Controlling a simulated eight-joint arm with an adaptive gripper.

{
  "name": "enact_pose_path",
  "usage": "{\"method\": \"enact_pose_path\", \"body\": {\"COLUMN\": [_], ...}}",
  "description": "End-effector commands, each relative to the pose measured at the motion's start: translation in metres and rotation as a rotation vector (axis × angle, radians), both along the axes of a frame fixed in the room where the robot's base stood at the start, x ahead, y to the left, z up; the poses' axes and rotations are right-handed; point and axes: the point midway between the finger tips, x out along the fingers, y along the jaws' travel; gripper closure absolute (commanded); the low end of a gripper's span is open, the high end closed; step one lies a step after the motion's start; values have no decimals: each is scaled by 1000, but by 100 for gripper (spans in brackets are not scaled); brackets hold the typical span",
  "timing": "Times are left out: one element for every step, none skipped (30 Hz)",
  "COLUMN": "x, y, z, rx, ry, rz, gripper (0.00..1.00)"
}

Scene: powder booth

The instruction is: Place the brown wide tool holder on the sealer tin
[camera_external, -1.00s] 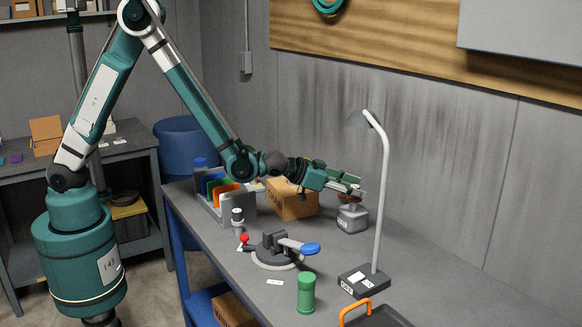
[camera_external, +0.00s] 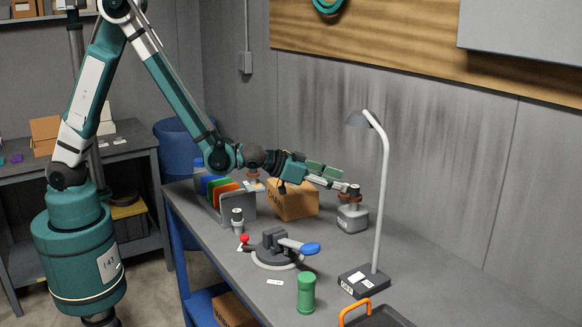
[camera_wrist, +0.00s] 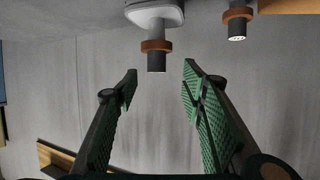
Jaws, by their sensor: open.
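A brown-collared tool holder (camera_external: 352,191) with a dark top stands upright on the squat grey tin (camera_external: 353,218), which I take as the sealer tin. The wrist view is upside down; there the tin (camera_wrist: 156,14) is at the top centre, with the holder (camera_wrist: 156,46) pointing down from it. My gripper (camera_external: 335,181) is open and empty, just left of the holder in the external view. In the wrist view its fingers (camera_wrist: 160,70) are spread, with the holder beyond the gap and apart from both fingertips.
A second brown-collared piece (camera_wrist: 237,14) shows at the wrist view's upper right. A cardboard box (camera_external: 293,204) sits below my gripper in the picture. A lamp (camera_external: 382,200) stands right of the tin. A rack (camera_external: 238,205), clamp (camera_external: 275,254) and green canister (camera_external: 306,293) occupy the bench.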

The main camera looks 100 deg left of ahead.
Motion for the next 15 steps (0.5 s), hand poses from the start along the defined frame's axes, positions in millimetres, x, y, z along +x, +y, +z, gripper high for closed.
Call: {"method": "enact_pose_path", "body": {"x": [-6,-9,-13,-16,-19,-22,-24,-27,-29,-31,-33,-35,-36,-37,-38], "y": [-3,-4,-6,-7,-8,-10,-11,-12,-13,-14,-14,-15,-16,-16,-16], "z": [3,4,6,8,9,10,11,12,14,14,15,16,16,17,17], "rx": [0,0,-1,-1,-1,-1,-1,-1,-1,-1,-1,0,0,0,0], "ry": [0,0,0,0,0,0,0,0,0,0,0,0,0,0,0], "rz": [0,0,0,0,0,0,0,0,0,0,0,0,0,0,0], "gripper": [60,60,60,60,60,60,60,60,60,60,60,60,60,60,60]}}
